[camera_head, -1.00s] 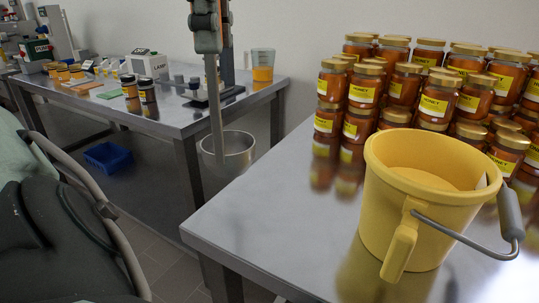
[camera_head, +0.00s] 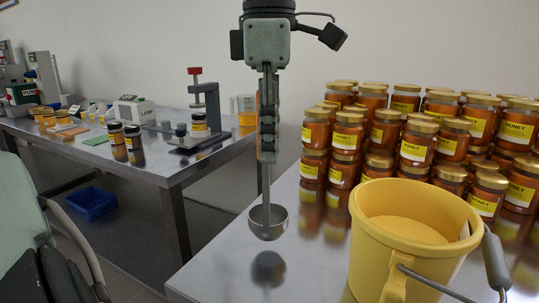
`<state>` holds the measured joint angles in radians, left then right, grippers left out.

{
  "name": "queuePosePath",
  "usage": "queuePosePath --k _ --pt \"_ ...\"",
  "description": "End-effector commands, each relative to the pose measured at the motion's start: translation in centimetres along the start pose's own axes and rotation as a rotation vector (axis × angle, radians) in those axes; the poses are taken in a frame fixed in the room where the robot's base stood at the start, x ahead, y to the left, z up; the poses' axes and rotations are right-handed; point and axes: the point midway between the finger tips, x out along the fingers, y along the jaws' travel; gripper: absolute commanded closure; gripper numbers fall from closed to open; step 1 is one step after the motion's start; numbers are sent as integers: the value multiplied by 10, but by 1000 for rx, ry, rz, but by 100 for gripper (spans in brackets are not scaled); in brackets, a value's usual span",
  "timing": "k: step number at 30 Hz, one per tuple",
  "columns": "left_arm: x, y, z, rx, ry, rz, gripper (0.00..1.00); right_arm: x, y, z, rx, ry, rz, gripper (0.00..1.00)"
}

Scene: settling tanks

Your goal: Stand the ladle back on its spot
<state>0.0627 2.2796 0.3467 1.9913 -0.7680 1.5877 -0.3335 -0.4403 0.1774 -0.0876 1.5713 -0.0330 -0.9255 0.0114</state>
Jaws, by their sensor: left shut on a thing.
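The ladle is a steel bowl (camera_head: 268,222) on a long upright metal handle. My left gripper (camera_head: 267,150) points down from above and is shut on the handle. The ladle hangs upright over the left part of the near steel table (camera_head: 235,262). Its dark reflection lies on the tabletop below the bowl with a gap, so the bowl appears to be held above the surface. No marked spot for the ladle can be made out on the table. My right gripper is not in view.
A yellow bucket (camera_head: 400,250) with a wire handle stands right of the ladle. Stacked honey jars (camera_head: 415,150) fill the table behind it. A second bench (camera_head: 150,170) with small jars and devices stands at the left. A blue bin (camera_head: 90,203) is on the floor.

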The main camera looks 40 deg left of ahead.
Motion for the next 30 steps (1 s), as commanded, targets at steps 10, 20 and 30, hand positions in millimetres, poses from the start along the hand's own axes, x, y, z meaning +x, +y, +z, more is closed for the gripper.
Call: queuePosePath --k 10,20,30 --pt "28 0 0 0 0 0 100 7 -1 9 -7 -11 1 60" --pt "30 -1 0 0 0 0 100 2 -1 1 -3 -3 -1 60" --pt "31 -1 -1 0 1 -1 59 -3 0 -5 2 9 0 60"
